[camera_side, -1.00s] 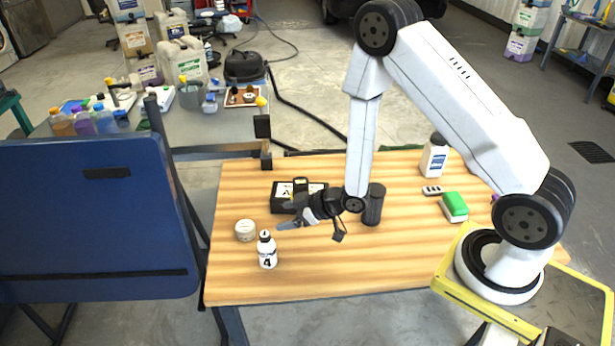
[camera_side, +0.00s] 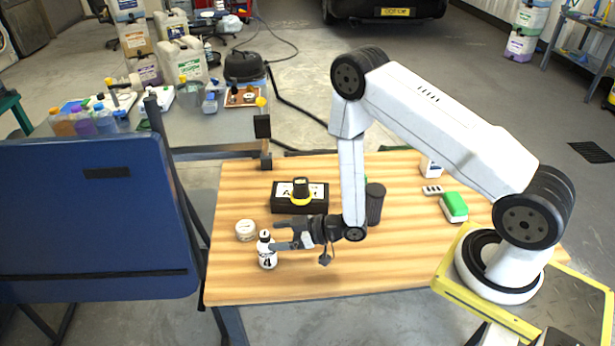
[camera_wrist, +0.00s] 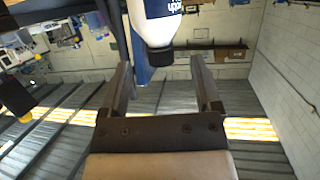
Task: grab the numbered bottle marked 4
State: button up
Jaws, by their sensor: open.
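Nothing is gripped. I cannot tell whether a finger touches the bottle.
A round pale tin (camera_side: 245,231) stands just behind the bottle. A black box (camera_side: 300,205) with a yellow-and-black item on it lies behind my gripper. A dark ribbed cylinder (camera_side: 375,205) stands to the right. The table (camera_side: 330,280) in front is clear.

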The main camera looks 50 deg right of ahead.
jog(key=shift+w+a+f, duration=0.1)
jog(key=shift+w+a, duration=0.05)
jog(key=shift+w, duration=0.15)
jog(key=shift+x, duration=2.6)
jog(key=shift+f, duration=0.1)
grip_shut()
